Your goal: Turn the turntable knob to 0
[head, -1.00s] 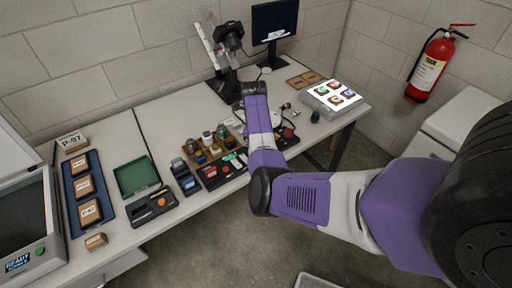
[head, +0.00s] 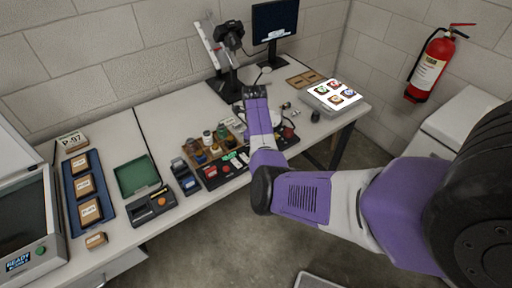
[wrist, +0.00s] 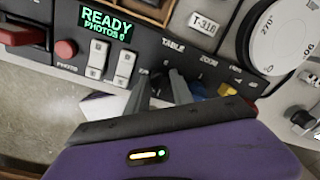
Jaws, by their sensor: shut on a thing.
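The black control panel (wrist: 75,62) fills the upper left and middle of the wrist view, with a label reading TABLE. My gripper (wrist: 162,90) is closed at the panel just below that label, shut on the turntable knob. The fingers hide most of the knob, and I cannot read its pointer. A white round turntable (wrist: 275,38) with degree marks, 270 among them, is at the upper right. In the head view the panel (head: 228,168) lies at the bench's front edge, partly behind my arm; the fingers are not visible there.
The panel's green display (wrist: 105,23) reads READY, PHOTOS 0. White rocker switches (wrist: 124,67) and a red button (wrist: 65,48) are left of my fingers. Labels for ZOOM and another control sit to the right. Small bottles (head: 208,138) stand behind the panel.

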